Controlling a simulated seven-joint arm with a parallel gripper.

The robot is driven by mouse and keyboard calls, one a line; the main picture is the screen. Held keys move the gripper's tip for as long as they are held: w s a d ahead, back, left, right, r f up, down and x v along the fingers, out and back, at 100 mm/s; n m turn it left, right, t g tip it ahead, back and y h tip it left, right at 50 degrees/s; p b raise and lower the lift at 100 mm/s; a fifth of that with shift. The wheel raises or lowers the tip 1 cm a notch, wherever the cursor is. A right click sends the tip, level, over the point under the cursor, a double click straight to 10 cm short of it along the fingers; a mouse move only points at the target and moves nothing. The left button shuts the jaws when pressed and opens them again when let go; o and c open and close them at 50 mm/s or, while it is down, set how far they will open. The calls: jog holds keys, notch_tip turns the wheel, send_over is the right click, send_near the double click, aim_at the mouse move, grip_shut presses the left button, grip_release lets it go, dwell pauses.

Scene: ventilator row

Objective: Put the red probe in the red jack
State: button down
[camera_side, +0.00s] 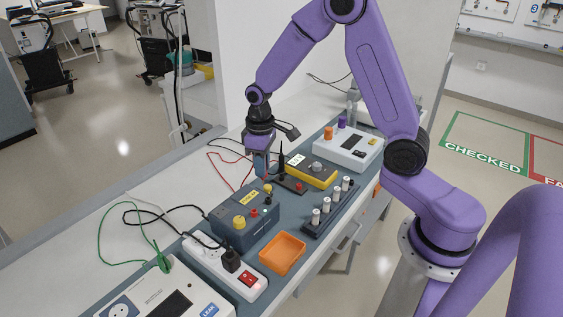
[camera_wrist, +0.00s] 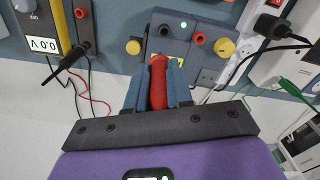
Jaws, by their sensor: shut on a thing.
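My gripper (camera_side: 262,168) is above the far end of the dark blue-grey box (camera_side: 233,236), fingers down. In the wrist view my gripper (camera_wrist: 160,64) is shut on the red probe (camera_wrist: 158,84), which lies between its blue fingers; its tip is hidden. A red jack (camera_wrist: 199,38) sits on the box top, ahead and to the right of the probe, apart from it; in the side view this red jack (camera_side: 254,213) is beside a yellow knob (camera_side: 239,222). A black jack (camera_wrist: 164,30) is near it. A second red socket (camera_wrist: 80,13) is on a black block.
A black probe (camera_side: 281,157) stands upright in the black block beside the yellow meter (camera_side: 311,175). An orange tray (camera_side: 283,253), a white power strip (camera_side: 226,268) and a rack of several cylinders (camera_side: 328,212) are nearby. Red and black leads lie behind the box.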

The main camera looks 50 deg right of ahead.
notch_tip(320, 180, up, 3)
jog(key=n, duration=0.2)
send_over(254, 215)
jog(key=shift+w+d+f, duration=0.1)
jog(key=shift+f, duration=0.95)
jog(key=shift+w+d+f, duration=0.1)
jog(key=shift+d+f, duration=0.05)
jog(key=shift+f, duration=0.95)
jog(key=shift+w+d+f, duration=0.1)
jog(key=shift+f, duration=0.95)
jog(key=shift+f, duration=0.95)
jog(key=c, duration=0.9)
grip_release()
